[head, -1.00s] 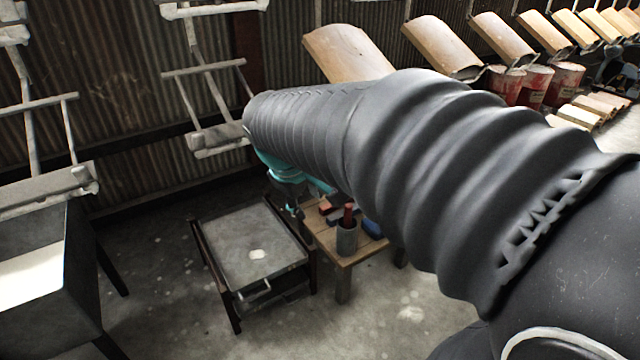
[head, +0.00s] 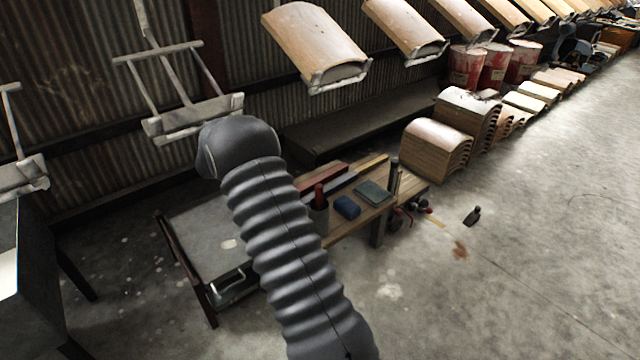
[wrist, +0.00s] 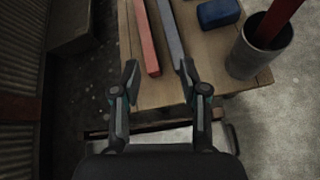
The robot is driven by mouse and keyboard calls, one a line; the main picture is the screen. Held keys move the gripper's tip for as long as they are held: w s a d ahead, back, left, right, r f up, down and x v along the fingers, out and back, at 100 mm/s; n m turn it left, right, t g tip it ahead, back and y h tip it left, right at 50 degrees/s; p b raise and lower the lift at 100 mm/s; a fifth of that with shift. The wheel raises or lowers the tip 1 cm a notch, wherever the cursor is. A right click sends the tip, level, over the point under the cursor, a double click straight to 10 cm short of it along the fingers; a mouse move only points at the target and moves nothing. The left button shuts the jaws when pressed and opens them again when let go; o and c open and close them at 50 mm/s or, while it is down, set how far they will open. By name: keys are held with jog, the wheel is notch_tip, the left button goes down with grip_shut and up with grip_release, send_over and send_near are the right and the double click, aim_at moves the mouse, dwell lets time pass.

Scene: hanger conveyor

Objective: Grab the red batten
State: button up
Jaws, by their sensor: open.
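The red batten (wrist: 146,38) lies on the wooden table (wrist: 206,62) in the wrist view, its near end pointing toward me. In the head view the red batten (head: 328,177) lies toward the back of the table, partly hidden by my arm. My gripper (wrist: 157,68) is open and empty. In the wrist view its fingertips appear either side of the batten's near end, with the right fingertip over the end of a grey-blue bar (wrist: 170,30) lying alongside. I cannot tell the height between fingers and batten. The gripper is hidden behind my arm in the head view.
A grey cup (wrist: 256,55) holding an upright red stick (wrist: 280,18) stands right of the battens, near a blue block (wrist: 218,13). A low metal-topped table (head: 205,235) adjoins on the left. Hangers with curved boards (head: 315,45) hang above. Open floor lies right.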

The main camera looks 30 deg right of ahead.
aim_at(306, 185)
jog(key=w+f+n, duration=0.1)
jog(key=f, duration=0.2)
jog(key=w+d+f+n+h, duration=0.1)
jog(key=w+f, duration=0.1)
jog(key=f, duration=0.2)
jog(key=w+d+f+n, duration=0.1)
jog(key=f, duration=0.3)
jog(key=shift+w+d+n+t+h+b, duration=0.2)
jog(key=shift+w+n+t+h+b, duration=0.1)
jog(key=shift+h+b, duration=0.1)
jog(key=shift+d+f, duration=0.15)
jog(key=shift+d, duration=0.1)
jog(key=x, duration=0.7)
jog(key=shift+w+d+f, duration=0.1)
jog(key=shift+d+f, duration=0.05)
jog(key=shift+d, duration=0.1)
jog(key=shift+r+b+x, duration=0.15)
jog(key=shift+b+x, duration=0.1)
jog(key=shift+x, duration=1.2)
jog(key=shift+r+b+x, duration=0.15)
jog(key=shift+b+x, duration=0.05)
jog(key=shift+x, duration=1.2)
jog(key=shift+d, duration=0.15)
grip_shut()
